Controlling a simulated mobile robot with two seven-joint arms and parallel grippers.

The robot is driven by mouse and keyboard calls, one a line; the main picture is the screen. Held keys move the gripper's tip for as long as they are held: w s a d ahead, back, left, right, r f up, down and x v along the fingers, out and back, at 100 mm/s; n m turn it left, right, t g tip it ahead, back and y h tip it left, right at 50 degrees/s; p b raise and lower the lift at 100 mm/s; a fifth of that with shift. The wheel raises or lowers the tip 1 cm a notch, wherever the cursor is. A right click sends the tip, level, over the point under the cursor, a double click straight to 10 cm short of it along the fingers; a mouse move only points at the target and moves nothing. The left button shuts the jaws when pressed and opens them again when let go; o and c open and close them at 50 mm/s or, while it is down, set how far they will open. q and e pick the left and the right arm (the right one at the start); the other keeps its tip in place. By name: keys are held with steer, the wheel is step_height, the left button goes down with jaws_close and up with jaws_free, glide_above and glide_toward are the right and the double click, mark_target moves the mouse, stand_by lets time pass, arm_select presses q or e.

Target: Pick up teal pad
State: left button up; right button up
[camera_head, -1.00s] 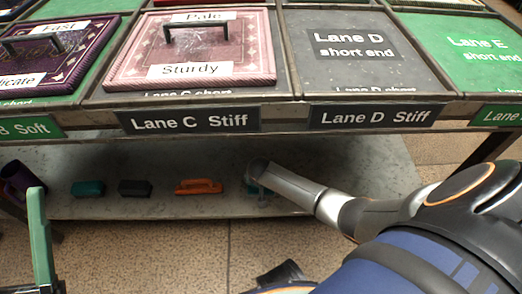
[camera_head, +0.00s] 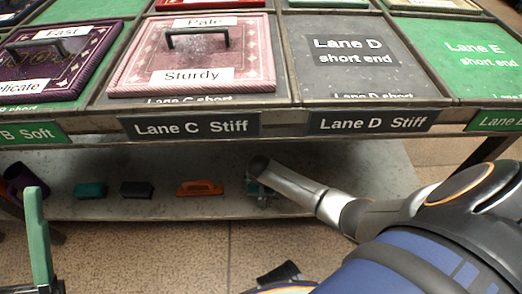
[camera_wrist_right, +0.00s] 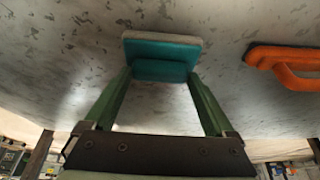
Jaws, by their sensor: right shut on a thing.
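The teal pad (camera_wrist_right: 162,58), a teal block with a pale grey layer along one face, is between the green fingers of my right gripper (camera_wrist_right: 162,75) in the right wrist view. The fingers press on its two sides. In the head view, the pad (camera_head: 254,188) shows only as a small teal patch beneath my right wrist, over the lower shelf; most of it is hidden. I cannot tell whether it touches the shelf. My left gripper (camera_head: 38,235) shows at the lower left as one upright green finger, with the rest cut off.
On the lower shelf (camera_head: 330,165), left of my right gripper, are an orange handled tool (camera_head: 200,188), a black block (camera_head: 137,190), a teal-green block (camera_head: 90,190) and a purple mug-like thing (camera_head: 22,180). The tabletop edge with lane labels (camera_head: 190,126) overhangs the shelf.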

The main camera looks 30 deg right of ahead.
arm_select(q)
step_height(320, 180, up, 10)
steer(key=m+p, duration=0.1)
steer(key=p, duration=0.7)
arm_select(e)
steer(key=s+r+p, duration=0.1)
steer(key=s+r, duration=0.9)
steer(key=s, duration=0.4)
steer(key=shift+a+r+p, duration=0.35)
steer(key=shift+a+r, duration=0.05)
steer(key=o, duration=0.9)
arm_select(q)
steer(key=w+a+f+n+y, duration=0.1)
steer(key=w+f+n+y, duration=0.2)
steer(key=f+y, duration=0.1)
steer(key=w+a+f+n+g+y, duration=0.1)
steer(key=w+f+n+y, duration=0.2)
steer(key=f, duration=0.4)
steer(key=shift+f+y, duration=0.15)
steer(key=shift+y, duration=0.25)
arm_select(e)
steer(key=c, duration=1.1)
steer(key=shift+c, duration=0.2)
